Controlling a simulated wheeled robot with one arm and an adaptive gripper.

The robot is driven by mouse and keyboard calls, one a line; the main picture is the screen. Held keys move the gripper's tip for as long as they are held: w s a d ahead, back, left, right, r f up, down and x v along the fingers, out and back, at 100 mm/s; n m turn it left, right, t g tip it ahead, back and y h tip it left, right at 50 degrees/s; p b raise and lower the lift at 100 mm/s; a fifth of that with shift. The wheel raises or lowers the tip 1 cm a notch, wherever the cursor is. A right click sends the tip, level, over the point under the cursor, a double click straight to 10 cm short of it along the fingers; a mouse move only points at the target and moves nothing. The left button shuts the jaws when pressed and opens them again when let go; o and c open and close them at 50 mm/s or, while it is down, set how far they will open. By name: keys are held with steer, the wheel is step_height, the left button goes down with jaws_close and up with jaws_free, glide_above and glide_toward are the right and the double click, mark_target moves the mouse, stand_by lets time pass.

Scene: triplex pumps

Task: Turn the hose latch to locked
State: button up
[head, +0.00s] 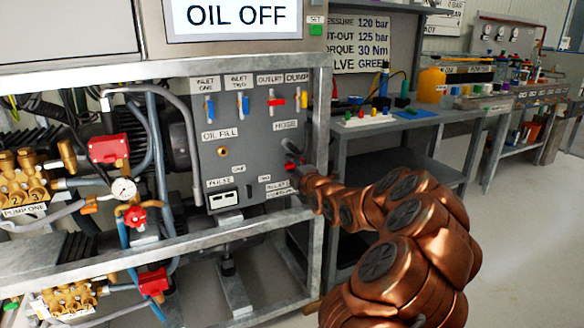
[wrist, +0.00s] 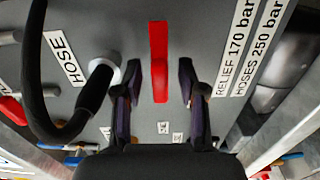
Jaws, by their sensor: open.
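The hose latch (wrist: 158,40) is a red bar on the grey panel, lying lengthwise up and down in the wrist view. My gripper (wrist: 159,75) is open, with one dark finger on each side of the latch's lower half. Gaps show between the latch and both fingers; I cannot tell the depth between them. The black hose (wrist: 37,95) loops to a grey fitting (wrist: 104,72) left of the latch, close to the left finger. In the head view, my arm reaches the lower right of the panel and largely hides the gripper and latch.
The HOSE label (wrist: 65,60) is left of the fitting, and pressure labels (wrist: 235,45) are on the right. In the head view, coloured valve handles (head: 277,101) line the panel's top. A metal frame post (head: 320,130) stands close right of the panel. Floor at right is clear.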

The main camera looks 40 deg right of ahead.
jaws_close()
stand_by(0.4)
steer(key=shift+m, duration=0.3)
steer(key=m+p, duration=0.2)
steer(key=m, duration=0.1)
steer(key=shift+m+p, duration=0.3)
steer(key=shift+m, duration=0.1)
steer(key=m+p, duration=0.3)
steer(key=m, duration=0.1)
steer(key=shift+r+m, duration=0.15)
steer(key=shift+m, duration=0.15)
steer(key=m+p, duration=0.4)
steer(key=m, duration=0.1)
steer(key=shift+f+m+p, duration=0.2)
steer(key=shift+m+p, duration=1)
steer(key=shift+m, duration=0.8)
